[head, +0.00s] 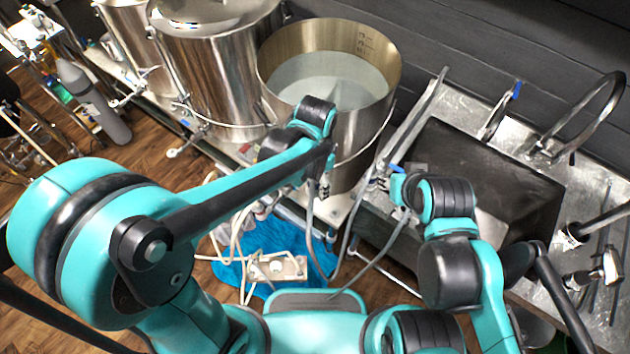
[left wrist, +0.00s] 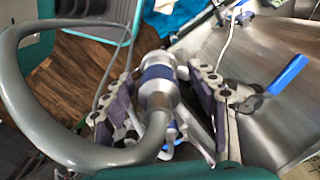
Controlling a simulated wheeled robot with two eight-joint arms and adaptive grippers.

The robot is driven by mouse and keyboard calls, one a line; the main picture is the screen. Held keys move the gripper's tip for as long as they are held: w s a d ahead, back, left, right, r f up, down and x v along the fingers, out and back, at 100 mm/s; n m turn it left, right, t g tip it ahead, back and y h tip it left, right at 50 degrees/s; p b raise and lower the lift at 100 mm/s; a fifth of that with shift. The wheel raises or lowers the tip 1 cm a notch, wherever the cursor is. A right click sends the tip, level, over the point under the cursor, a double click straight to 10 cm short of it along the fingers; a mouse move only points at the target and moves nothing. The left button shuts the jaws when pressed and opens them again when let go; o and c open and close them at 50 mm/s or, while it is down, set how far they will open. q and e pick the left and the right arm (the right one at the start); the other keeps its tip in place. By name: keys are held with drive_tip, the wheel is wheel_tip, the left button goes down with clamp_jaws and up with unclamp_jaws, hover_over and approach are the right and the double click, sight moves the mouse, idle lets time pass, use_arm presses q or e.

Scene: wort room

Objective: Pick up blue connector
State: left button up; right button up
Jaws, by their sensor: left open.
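The blue connector (left wrist: 157,75) shows in the left wrist view as a metal hose fitting with a blue band, on the end of a thick grey hose (left wrist: 30,110). My left gripper (left wrist: 163,72) is open, with one finger on each side of the connector. I cannot tell whether either finger touches it. In the head view my left gripper (head: 323,184) hangs in front of the large open pot, and the connector cannot be made out there. My right gripper (head: 382,178) is near the sink's left edge, small and partly hidden by its arm; its jaws are unclear.
An open steel pot (head: 395,62) holding pale liquid stands behind my left gripper. A lidded steel kettle (head: 215,75) is beside it. A dark sink (head: 490,175) is on the right. A blue lever (left wrist: 287,75) sits close to the right finger. Hoses hang below over a blue cloth (head: 230,272).

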use_arm(q)
drive_tip(key=shift+c, duration=0.2)
drive_tip(key=shift+r, duration=0.1)
clamp_jaws()
drive_tip(key=shift+r, duration=0.1)
use_arm(e)
drive_tip(key=shift+r, duration=0.1)
